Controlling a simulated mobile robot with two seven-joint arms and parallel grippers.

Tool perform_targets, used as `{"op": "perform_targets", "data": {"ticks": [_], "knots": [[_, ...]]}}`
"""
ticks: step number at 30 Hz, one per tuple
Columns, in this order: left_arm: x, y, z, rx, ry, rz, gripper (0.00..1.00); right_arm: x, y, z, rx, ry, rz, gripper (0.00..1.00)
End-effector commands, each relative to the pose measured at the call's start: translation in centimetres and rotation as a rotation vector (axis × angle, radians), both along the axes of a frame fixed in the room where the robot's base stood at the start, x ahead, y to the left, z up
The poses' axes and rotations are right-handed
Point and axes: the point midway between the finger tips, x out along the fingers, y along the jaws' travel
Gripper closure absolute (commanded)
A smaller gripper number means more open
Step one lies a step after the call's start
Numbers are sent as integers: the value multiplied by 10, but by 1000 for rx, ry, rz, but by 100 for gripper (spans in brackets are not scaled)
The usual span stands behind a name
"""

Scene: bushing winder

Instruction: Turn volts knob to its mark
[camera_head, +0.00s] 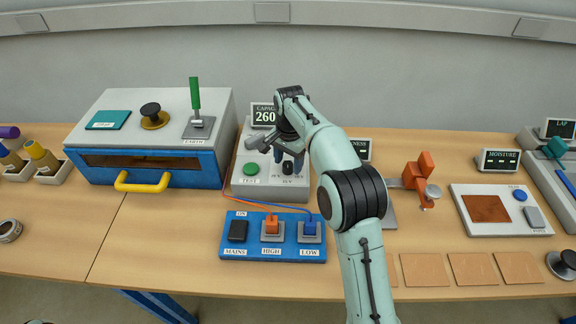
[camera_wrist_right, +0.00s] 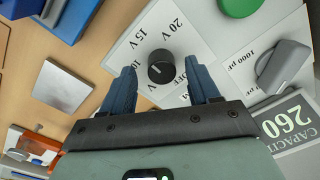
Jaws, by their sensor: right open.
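The volts knob (camera_wrist_right: 161,67) is a small round black knob with a pale line on top, on a white plate marked 15 V and 20 V. I cannot tell exactly which mark its line points at. In the head view the knob (camera_head: 287,168) stands on the grey capacity tester (camera_head: 243,163). My right gripper (camera_wrist_right: 160,72) is open, with one blue finger on each side of the knob in the wrist view. I cannot tell whether they touch it. In the head view the right gripper (camera_head: 283,150) is over the tester, partly hidden by its own arm. My left gripper is not in view.
The tester has a green button (camera_head: 251,168), a grey lever (camera_wrist_right: 284,66) and a display reading 260 (camera_head: 265,116). A blue switch panel (camera_head: 255,251) lies in front. A blue and white oven-like box (camera_head: 205,160) stands left, an orange clamp (camera_head: 413,172) right.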

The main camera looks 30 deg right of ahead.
Motion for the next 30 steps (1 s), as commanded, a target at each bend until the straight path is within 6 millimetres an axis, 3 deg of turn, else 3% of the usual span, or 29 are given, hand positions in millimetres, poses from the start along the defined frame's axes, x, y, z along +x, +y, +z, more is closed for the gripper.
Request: {"op": "perform_targets", "data": {"ticks": [4, 13, 14, 18, 19, 30], "knots": [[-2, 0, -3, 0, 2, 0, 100, 0, 0, -11, 0, 0, 0, 39], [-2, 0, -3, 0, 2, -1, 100, 1, 0, -13, 1, -2, 0, 39], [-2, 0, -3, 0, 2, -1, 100, 1, 0, -13, 0, -1, 0, 43], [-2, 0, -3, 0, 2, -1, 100, 1, 0, -12, 0, -1, 0, 88], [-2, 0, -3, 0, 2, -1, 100, 1, 0, -12, 1, -2, 0, 96], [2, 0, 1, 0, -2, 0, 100, 1, 1, -11, 1, -1, 47, 95]]}}
